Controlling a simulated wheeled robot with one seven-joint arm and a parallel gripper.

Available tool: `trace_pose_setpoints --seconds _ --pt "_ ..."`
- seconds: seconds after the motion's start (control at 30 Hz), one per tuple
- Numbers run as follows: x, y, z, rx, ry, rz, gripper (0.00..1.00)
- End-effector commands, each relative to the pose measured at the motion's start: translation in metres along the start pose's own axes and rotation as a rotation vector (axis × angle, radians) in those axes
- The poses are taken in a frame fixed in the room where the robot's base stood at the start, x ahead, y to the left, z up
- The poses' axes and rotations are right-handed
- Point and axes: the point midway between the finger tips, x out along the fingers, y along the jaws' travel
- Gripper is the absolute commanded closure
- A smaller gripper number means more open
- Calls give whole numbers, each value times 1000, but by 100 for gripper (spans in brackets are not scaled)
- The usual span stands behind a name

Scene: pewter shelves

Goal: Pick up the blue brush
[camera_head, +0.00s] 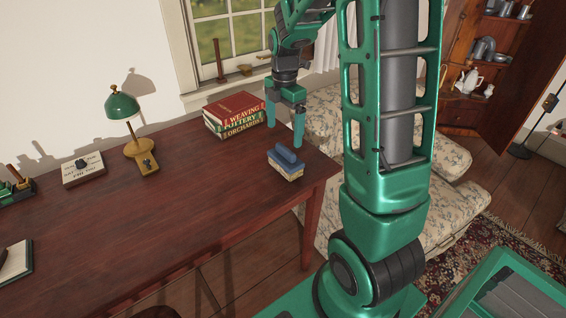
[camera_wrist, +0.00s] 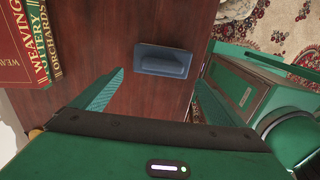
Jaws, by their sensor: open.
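The blue brush (camera_head: 286,158) lies on the right end of the dark wooden table (camera_head: 150,215), with its blue back up and pale bristles below. In the wrist view the brush (camera_wrist: 163,61) is seen from above, ahead of the fingers and roughly between their lines. My gripper (camera_head: 285,128) hangs above the table, pointing down, just above and behind the brush. Its green fingers are apart with nothing between them. In the wrist view the left finger of my gripper (camera_wrist: 160,95) shows clearly.
Stacked books (camera_head: 235,115) stand close to the left of my gripper. A green lamp (camera_head: 123,108), a small box (camera_head: 83,170) and a notebook (camera_head: 15,262) are farther left. The table's middle is clear. A floral sofa (camera_head: 440,190) stands beyond the right edge.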

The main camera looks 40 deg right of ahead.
Motion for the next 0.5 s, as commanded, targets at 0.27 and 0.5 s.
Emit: trace_pose_setpoints --seconds 0.27,0.5 --pt "23 -1 1 3 0 -1 7" --pt "53 -4 5 5 1 -3 7"
